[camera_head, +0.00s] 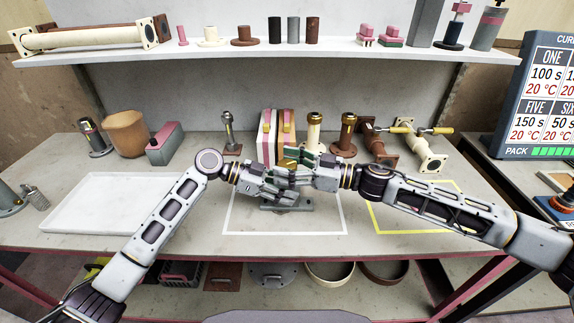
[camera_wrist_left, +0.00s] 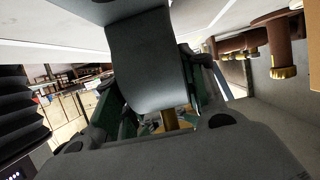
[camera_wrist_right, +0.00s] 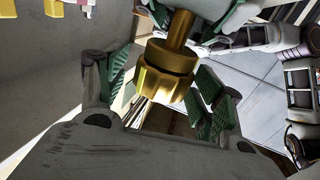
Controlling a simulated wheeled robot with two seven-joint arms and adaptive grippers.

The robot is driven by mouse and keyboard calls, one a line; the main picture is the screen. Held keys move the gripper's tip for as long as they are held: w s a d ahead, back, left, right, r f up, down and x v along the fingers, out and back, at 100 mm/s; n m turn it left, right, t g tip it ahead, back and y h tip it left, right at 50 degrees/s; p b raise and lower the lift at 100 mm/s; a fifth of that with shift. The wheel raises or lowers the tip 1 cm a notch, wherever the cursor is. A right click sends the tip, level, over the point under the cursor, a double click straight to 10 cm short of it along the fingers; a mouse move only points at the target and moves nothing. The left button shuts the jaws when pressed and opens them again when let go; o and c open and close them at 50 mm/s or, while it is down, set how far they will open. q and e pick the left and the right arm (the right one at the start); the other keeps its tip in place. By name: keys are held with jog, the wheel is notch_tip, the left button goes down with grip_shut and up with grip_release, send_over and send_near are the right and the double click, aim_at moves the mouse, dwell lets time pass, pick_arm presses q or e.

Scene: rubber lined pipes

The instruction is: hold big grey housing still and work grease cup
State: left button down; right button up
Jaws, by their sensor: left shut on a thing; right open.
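The big grey housing (camera_head: 290,206) stands on the bench inside the white-outlined square, partly hidden by my grippers. In the left wrist view its grey body (camera_wrist_left: 143,55) fills the middle, with a brass stem (camera_wrist_left: 169,120) beyond. My left gripper (camera_head: 284,189) is shut on the housing. The brass grease cup (camera_head: 287,163) is on its stem above; it shows large in the right wrist view (camera_wrist_right: 165,75). My right gripper (camera_head: 298,165) is open, its green-padded fingers on either side of the cup. I cannot tell if they touch it.
A white tray (camera_head: 75,220) lies at left and a yellow-outlined square (camera_head: 440,190) at right, both empty. Behind stand a pink-and-cream striped block (camera_head: 268,135), brass-topped pipes (camera_head: 314,135) and flanged pipes (camera_head: 432,155). A shelf (camera_head: 200,50) with parts runs above. My two grippers are very close together.

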jog(key=c, duration=1.1)
jog(key=shift+o, duration=0.2)
jog(key=shift+a+m+t+h, duration=0.1)
jog(key=shift+m+t+h, duration=0.5)
jog(key=shift+m+t, duration=0.5)
jog(key=shift+m+t+h, duration=0.6)
jog(key=shift+m+t, duration=0.1)
jog(key=shift+t, duration=0.8)
jog(key=shift+s+a+r+m+t+h, duration=0.1)
jog(key=shift+m+t+h, duration=0.9)
jog(key=shift+t+h, duration=0.1)
jog(key=shift+a+r+m+t+h, duration=0.1)
jog(key=shift+m+t+h, duration=0.9)
jog(key=shift+t+h, duration=0.1)
jog(key=shift+d+f+m+t+h, duration=0.1)
jog(key=shift+m+t+h, duration=0.7)
jog(key=shift+m+h, duration=1)
jog(key=shift+d+m+t+h, duration=0.1)
jog(key=shift+m+t+h, duration=0.85)
jog(key=shift+h, duration=1.55)
jog(key=o, duration=1.1)
jog(key=shift+d, duration=0.1)
jog(key=shift+c, duration=0.2)
jog(key=shift+f, duration=0.1)
